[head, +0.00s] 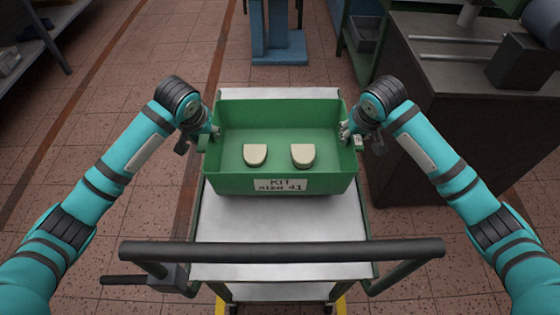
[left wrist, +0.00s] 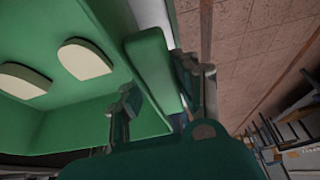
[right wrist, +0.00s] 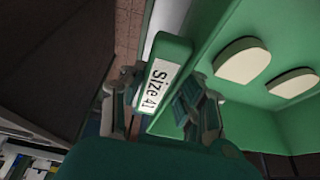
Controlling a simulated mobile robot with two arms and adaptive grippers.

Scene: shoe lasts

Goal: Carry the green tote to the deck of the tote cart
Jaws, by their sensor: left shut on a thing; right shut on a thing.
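The green tote (head: 235,184) is over the metal deck (head: 285,222) of the tote cart in the head view; I cannot tell whether it rests on the deck or hangs just above it. Its front label reads KIT and a size 41. Two cream shoe-last pieces (head: 255,155) (head: 302,155) are inside. My left gripper (head: 208,137) is shut on the tote's left side handle (left wrist: 155,85). My right gripper (head: 350,137) is shut on the right side handle, whose label (right wrist: 160,88) reads Size 41.
The cart's dark push bar (head: 280,251) crosses in front of the tote. A dark workbench (head: 440,110) with a machine on top stands close at the right. A blue stand (head: 278,40) is behind the cart. A shelf (head: 40,40) stands at far left; the tiled floor between is clear.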

